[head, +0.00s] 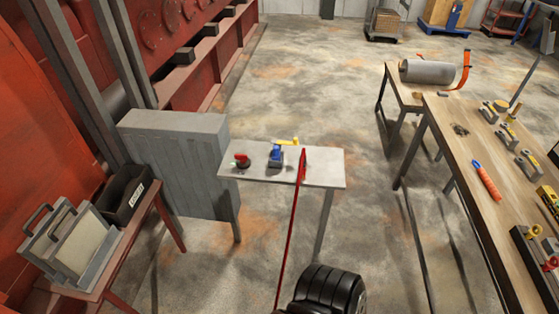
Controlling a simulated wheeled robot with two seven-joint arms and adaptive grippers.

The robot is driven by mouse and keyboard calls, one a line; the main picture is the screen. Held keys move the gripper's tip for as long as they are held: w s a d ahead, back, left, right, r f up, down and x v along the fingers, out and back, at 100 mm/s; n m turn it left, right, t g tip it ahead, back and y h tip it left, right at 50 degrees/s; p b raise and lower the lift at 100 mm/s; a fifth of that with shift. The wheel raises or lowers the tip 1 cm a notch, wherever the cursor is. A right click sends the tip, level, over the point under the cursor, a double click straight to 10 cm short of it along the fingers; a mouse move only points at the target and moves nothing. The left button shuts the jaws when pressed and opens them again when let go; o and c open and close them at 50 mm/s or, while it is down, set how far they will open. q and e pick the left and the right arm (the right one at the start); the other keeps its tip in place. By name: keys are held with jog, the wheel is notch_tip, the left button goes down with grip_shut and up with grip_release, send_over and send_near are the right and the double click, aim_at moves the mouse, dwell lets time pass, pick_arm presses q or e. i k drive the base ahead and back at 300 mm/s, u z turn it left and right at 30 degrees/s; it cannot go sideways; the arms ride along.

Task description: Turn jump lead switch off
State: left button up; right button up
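A small light-grey table (325,167) stands in the middle of the head view. On it are a blue device with a yellow lever (277,155) and, to its left, a small part with a red knob (240,160). I cannot tell for sure which is the jump lead switch. The yellow lever points to the right. A red lead (291,230) reaches from the table's top down to the bottom of the view. Neither of my grippers is in view.
A grey cabinet (185,160) stands left of the small table. A side table with a dark bin (125,195) and grey frames is at lower left. A wooden workbench (455,150) with tools is at right. A black ribbed object (328,292) is at bottom centre.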

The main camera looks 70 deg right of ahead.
aim_at(243, 158)
jog(key=z, duration=2.1)
jog(key=i, duration=1)
jog(key=u, duration=0.75)
